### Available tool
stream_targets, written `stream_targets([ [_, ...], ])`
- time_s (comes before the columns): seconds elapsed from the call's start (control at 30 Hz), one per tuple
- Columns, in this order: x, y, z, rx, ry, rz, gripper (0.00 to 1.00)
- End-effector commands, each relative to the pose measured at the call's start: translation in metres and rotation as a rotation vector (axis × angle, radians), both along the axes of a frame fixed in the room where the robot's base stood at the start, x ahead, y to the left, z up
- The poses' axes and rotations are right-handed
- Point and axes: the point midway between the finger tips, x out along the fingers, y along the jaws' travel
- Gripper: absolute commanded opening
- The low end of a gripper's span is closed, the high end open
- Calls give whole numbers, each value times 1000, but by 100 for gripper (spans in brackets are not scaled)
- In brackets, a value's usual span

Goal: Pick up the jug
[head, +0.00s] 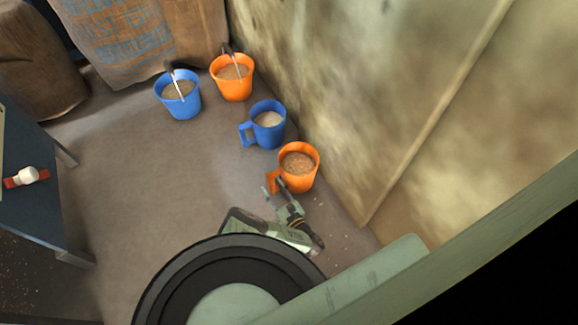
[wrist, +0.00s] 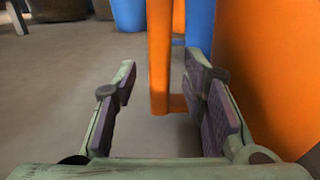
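An orange jug (head: 299,168) with grainy brown contents stands on the floor close to the wall. Its handle (head: 274,181) points left, towards my gripper (head: 276,189). In the wrist view the orange handle (wrist: 159,60) stands upright between the two open fingers of my gripper (wrist: 163,85), with the jug's body (wrist: 268,60) to the right. The right finger lies between the handle and the body. A gap shows between the left finger and the handle. A blue jug (head: 267,125) with pale contents stands just behind the orange one, its handle also to the left.
A blue bucket (head: 178,97) and an orange bucket (head: 232,78), each with a tool in it, stand farther back. A stained wall (head: 340,90) runs close along the right. A dark blue table (head: 40,185) is at the left. The floor (head: 170,180) between is clear.

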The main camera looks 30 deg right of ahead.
Motion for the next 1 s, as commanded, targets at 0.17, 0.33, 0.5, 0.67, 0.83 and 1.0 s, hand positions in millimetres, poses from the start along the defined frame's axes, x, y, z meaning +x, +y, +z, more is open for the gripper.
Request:
stream_targets([
  [0.17,-1,2,0,0,1,-1,39],
  [0.33,-1,2,0,0,1,0,39],
  [0.5,-1,2,0,0,1,0,28],
  [0.67,-1,2,0,0,0,0,17],
  [0.83,-1,2,0,0,0,0,6],
  [1.0,-1,2,0,0,0,0,0],
])
